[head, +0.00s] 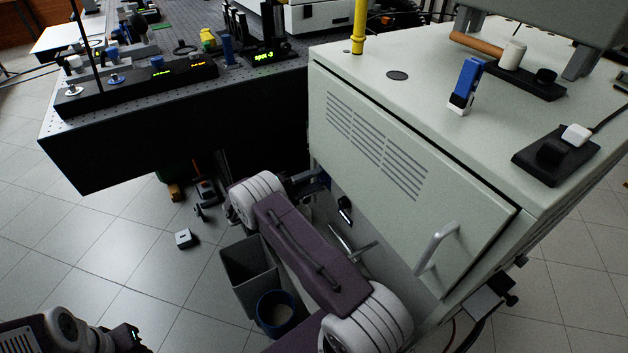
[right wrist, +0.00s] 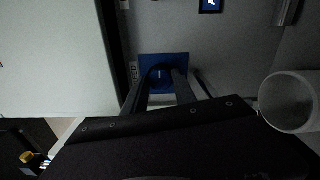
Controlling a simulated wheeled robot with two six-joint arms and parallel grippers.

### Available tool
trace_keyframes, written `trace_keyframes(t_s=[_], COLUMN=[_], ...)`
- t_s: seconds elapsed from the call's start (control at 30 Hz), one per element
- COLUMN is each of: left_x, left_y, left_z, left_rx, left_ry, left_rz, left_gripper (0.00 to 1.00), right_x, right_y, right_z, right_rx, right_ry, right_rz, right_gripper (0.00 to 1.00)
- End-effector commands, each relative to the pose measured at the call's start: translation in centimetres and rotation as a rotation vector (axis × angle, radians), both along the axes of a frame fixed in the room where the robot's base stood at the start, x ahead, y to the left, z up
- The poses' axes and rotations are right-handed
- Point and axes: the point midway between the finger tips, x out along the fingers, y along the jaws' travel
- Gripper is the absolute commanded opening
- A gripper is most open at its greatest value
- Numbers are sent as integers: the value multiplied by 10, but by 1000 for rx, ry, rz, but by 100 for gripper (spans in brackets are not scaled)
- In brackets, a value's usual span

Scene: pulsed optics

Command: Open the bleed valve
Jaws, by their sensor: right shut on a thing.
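The bleed valve shows in the right wrist view as a dark round knob (right wrist: 161,73) in front of a blue plate (right wrist: 182,58). A small label (right wrist: 133,72), partly cut off and reading "ED", is beside the plate. My right gripper (right wrist: 161,88) has its fingers on both sides of the knob and is shut on it. In the head view my right gripper (head: 312,180) is low beside the pale cabinet, and the knob is mostly hidden there. My left gripper (head: 130,338) is at the bottom left, away from the cabinet; its fingers are not clear.
The pale cabinet (head: 400,150) with a handle (head: 436,245) stands on the right. A black optical table (head: 130,155) is at the left. A grey bin (head: 248,268) and a blue bucket (head: 275,310) stand on the floor under my right arm. Floor at left is mostly clear.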

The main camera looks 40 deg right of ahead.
Motion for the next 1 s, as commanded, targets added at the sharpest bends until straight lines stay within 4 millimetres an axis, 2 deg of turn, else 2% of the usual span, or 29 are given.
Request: trace_keyframes(t_s=[0.23,0.27,0.3,0.33,0.67,0.77,1.0], left_x=[0,0,0,0,0,0,0], left_y=[0,0,0,0,0,0,0], left_z=[0,0,0,0,1,5,10], left_rx=[0,0,0,0,0,0,0], left_ry=[0,0,0,0,0,0,0], left_rz=[0,0,0,0,0,0,0], left_gripper=[36,36,36,36,36,36,36], right_x=[0,0,0,0,0,3,8], right_y=[0,0,0,0,3,19,71], right_z=[-1,-1,-1,-1,0,1,0], right_rx=[2,2,2,2,1,1,2], right_ry=[0,0,0,1,0,0,1], right_rz=[0,0,0,0,1,4,3], right_gripper=[0,38,49,54,54,54,54])
